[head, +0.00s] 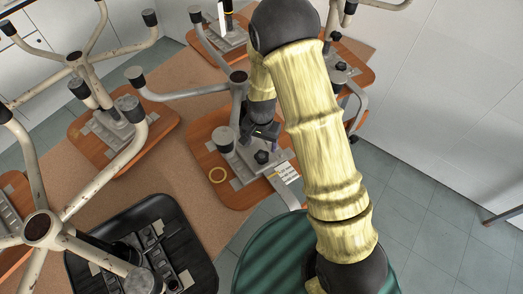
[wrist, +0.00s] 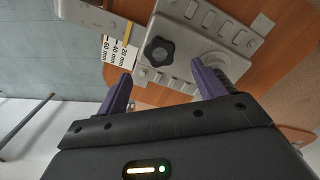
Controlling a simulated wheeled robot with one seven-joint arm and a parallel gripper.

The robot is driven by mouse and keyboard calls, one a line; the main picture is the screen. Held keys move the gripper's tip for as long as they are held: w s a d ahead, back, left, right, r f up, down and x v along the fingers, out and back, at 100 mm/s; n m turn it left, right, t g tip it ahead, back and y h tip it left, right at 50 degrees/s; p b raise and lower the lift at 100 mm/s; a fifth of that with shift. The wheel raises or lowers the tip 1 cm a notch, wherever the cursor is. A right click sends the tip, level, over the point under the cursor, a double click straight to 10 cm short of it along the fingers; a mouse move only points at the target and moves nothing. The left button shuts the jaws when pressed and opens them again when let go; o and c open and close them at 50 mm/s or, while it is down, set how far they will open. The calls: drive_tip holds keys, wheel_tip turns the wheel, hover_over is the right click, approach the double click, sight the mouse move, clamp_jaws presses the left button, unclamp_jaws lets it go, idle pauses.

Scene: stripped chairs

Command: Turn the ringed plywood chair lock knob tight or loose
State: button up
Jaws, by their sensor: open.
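The ringed plywood chair seat (head: 208,191) lies underside up in the middle of the head view, with a yellow ring (head: 218,174) on its wood. Its black lobed lock knob (head: 261,157) sits on a grey metal mechanism plate. In the wrist view the knob (wrist: 160,51) is upper centre, beyond the fingertips and roughly between their lines. My gripper (head: 260,138) is open and empty, close to the knob; its purple fingers also show in the wrist view (wrist: 160,70). I see no clear contact with the knob.
A white card with mm marks (wrist: 120,48) lies beside a metal bar at the knob's left. Other upturned chairs stand around, with a wooden seat (head: 95,147) at left and a black seat (head: 195,248) in front. Their legs rise beside my arm. Tiled floor (head: 420,200) at right is clear.

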sight(262, 156)
drive_tip(key=shift+f, duration=0.15)
drive_tip(key=shift+f+p, duration=1)
drive_tip(key=shift+f, duration=2.6)
drive_tip(key=c, duration=1)
